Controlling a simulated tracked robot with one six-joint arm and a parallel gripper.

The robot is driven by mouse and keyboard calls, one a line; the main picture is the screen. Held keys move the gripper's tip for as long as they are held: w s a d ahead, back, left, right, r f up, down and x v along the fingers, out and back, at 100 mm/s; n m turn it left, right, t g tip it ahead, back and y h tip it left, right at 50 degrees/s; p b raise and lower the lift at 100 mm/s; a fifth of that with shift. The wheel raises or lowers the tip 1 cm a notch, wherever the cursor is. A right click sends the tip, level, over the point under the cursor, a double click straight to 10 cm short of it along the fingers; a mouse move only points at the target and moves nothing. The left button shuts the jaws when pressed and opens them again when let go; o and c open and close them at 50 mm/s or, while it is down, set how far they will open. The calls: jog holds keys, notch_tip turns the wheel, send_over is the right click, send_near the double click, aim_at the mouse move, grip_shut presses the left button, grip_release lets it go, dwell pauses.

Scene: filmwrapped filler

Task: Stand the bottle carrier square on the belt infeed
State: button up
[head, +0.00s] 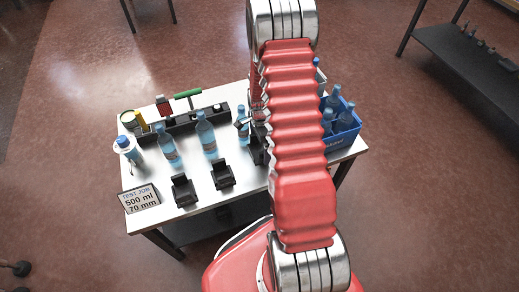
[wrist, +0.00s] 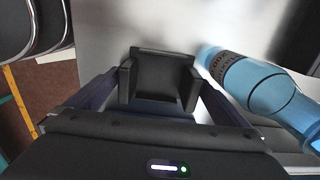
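In the wrist view a black bottle carrier (wrist: 158,82), shaped like a small chair with two side arms, sits between the fingers of my gripper (wrist: 158,88). A finger lies close along each side; I cannot tell whether they press on it. In the head view my arm hides most of the gripper. Two similar black carriers, a left one (head: 184,191) and a right one (head: 222,176), stand empty at the front of the white table. I cannot make out the belt infeed with certainty. A blue bottle (wrist: 262,88) leans into the wrist view at right.
Blue bottles (head: 206,137) stand on the table (head: 205,218) before a long black fixture (head: 182,125). A blue crate (head: 341,140) of bottles is at right. A sign (head: 140,199), a white bottle (head: 128,148) and a green-handled tool (head: 188,95) are at left and back.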

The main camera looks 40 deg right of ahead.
jog(key=c, duration=1.2)
jog(key=shift+o, duration=0.2)
jog(key=shift+r, duration=0.15)
notch_tip(320, 180, up, 18)
dwell(0.4)
